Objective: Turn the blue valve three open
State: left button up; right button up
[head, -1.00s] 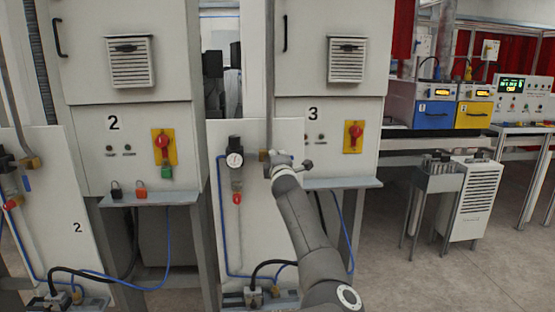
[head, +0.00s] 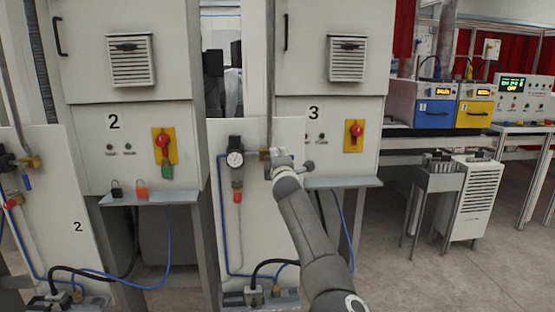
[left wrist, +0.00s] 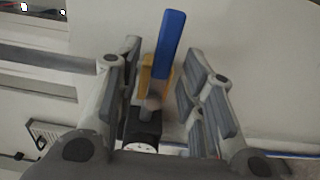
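The blue valve handle (left wrist: 168,50) shows in the left wrist view as a long flat lever on a brass body (left wrist: 157,80). It lies between the two spread fingers of my left gripper (left wrist: 165,95), with a visible gap on each side. In the head view my left gripper (head: 284,160) is at the upper part of the panel below cabinet 3 (head: 345,112). It hides the blue handle there; only a bit of brass fitting (head: 265,154) shows beside it. My right gripper is not in view.
A pressure gauge (head: 235,159) with a red-tipped fitting (head: 237,197) sits just left of the gripper. A grey shelf (head: 343,183) juts out at the right. Blue tubing (head: 221,215) runs down the panel. Floor to the right is partly clear.

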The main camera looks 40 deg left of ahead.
pick_arm(q)
jog(key=shift+v, duration=3)
